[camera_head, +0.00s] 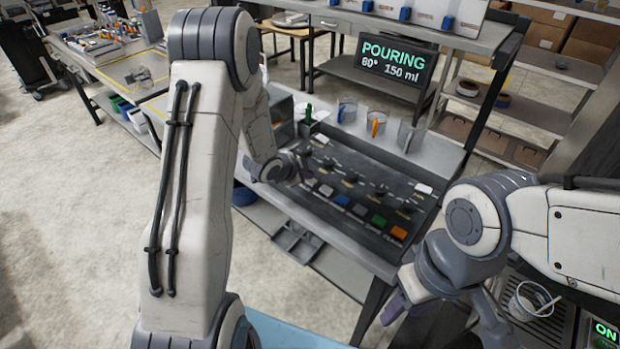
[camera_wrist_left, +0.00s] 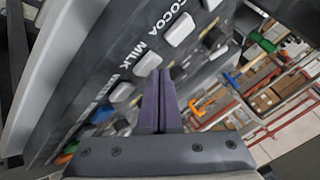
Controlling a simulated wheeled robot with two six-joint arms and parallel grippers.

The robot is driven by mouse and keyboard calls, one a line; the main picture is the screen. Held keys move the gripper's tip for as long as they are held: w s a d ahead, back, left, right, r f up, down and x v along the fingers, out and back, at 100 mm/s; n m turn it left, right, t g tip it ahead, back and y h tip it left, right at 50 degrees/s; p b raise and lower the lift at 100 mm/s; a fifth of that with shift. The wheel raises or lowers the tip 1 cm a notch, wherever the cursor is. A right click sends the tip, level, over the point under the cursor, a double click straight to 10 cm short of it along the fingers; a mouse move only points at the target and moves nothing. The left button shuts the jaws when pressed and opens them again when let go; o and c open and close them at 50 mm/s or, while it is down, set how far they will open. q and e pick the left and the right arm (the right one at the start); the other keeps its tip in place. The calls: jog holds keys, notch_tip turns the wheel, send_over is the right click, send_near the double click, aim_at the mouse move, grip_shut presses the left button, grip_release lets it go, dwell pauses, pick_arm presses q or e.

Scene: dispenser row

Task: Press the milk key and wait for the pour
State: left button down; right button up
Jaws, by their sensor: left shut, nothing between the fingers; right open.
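The milk key (camera_wrist_left: 147,63) is a pale rounded key beside the MILK lettering in the left wrist view. My left gripper (camera_wrist_left: 160,74) is shut and empty, its purple fingertips right at the milk key. I cannot tell whether they touch it. In the head view the left arm reaches the left end of the dark key panel (camera_head: 345,180), and its fingertips are hard to make out. My right gripper (camera_head: 412,315) is open, low in front of the panel's right end, away from the keys.
Clear cups (camera_head: 347,110) with coloured items stand on the ledge behind the panel. Green (camera_head: 379,221) and orange (camera_head: 398,232) keys are at the panel's right front. A device with a cup (camera_head: 530,300) and an ON display stands at bottom right.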

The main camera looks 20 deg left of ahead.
aim_at(307, 182)
pick_arm(q)
jog(key=shift+r, duration=0.5)
notch_tip(307, 182, up, 5)
jog(key=p, duration=0.4)
jog(key=shift+p, duration=0.35)
